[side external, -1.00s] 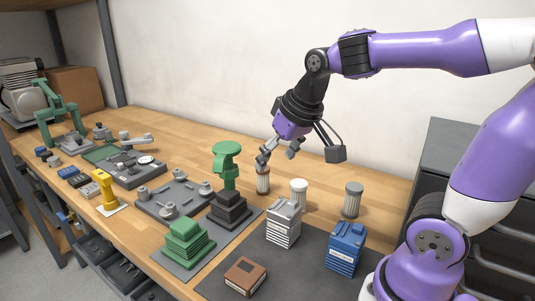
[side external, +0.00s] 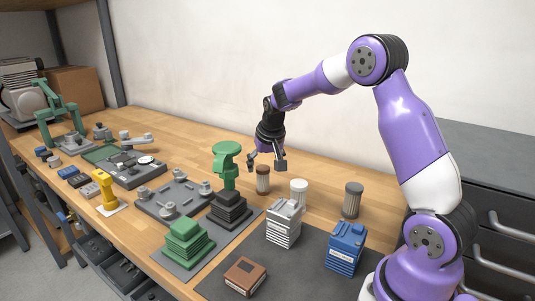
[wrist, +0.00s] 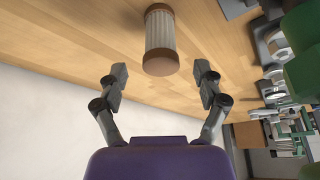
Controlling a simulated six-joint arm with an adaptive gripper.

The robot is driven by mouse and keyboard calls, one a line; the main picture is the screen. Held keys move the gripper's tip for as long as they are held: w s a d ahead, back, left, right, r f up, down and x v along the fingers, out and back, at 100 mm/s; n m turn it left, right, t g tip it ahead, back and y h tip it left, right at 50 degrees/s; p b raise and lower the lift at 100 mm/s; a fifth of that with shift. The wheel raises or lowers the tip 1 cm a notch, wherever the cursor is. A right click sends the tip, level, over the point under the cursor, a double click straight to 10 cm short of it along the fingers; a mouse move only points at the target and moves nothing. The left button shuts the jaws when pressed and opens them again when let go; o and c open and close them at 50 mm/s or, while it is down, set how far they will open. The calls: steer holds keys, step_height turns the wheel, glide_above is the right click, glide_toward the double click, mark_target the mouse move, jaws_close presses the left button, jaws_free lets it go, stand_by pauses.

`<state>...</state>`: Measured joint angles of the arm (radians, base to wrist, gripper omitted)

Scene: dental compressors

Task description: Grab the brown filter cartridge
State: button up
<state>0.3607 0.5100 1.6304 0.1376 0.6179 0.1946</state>
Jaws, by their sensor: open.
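The brown filter cartridge (side external: 263,180) stands upright on the wooden bench, behind the white and grey cartridges. It has brown end caps and a pale ribbed body. In the wrist view the cartridge (wrist: 161,38) is at top centre, ahead of the gap between my fingers. My gripper (side external: 267,161) is open and empty, pointing down close above and behind the cartridge in the side view. In the wrist view my gripper (wrist: 160,74) has one finger on each side of that gap, and neither visibly touches the cartridge.
A white cartridge (side external: 299,191) and a grey cartridge (side external: 353,199) stand to the right. A green stand (side external: 227,162) rises close on the left. White (side external: 284,224) and blue (side external: 345,248) boxes stand in front. The bench behind is clear up to the wall.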

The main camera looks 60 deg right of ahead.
mark_target(263, 168)
steer(key=x, duration=0.3)
steer(key=shift+w+d+f, duration=0.15)
steer(key=shift+w+f, duration=0.1)
steer(key=shift+f, duration=0.05)
steer(key=shift+c, duration=0.4)
steer(key=c, duration=1.2)
